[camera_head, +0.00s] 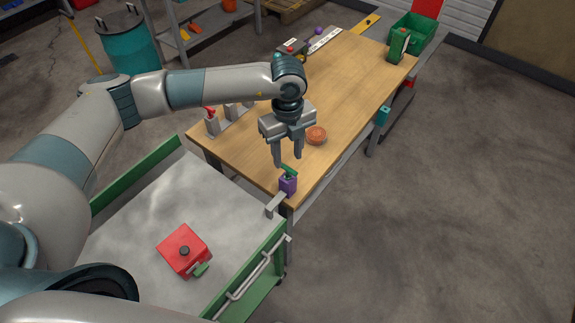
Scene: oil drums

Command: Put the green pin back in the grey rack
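A small green piece (289,170), which may be the green pin, shows tilted at the top of a purple block (288,185) at the table's near corner. I cannot tell whether it rests on the block or is fixed to it. My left gripper (288,160) points down just above it, fingers apart, with nothing clearly between them. Grey upright holders (212,126), which may be the grey rack, stand along the table's left edge, partly hidden behind my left arm. A red piece stands in the nearest one. My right gripper is not in view.
An orange-brown round object (316,135) lies on the wooden table (350,90) right of my gripper. A red box (184,250) with a black cap sits on the green-edged cart (130,225). A green bin (412,34) stands at the far end. The table's middle is clear.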

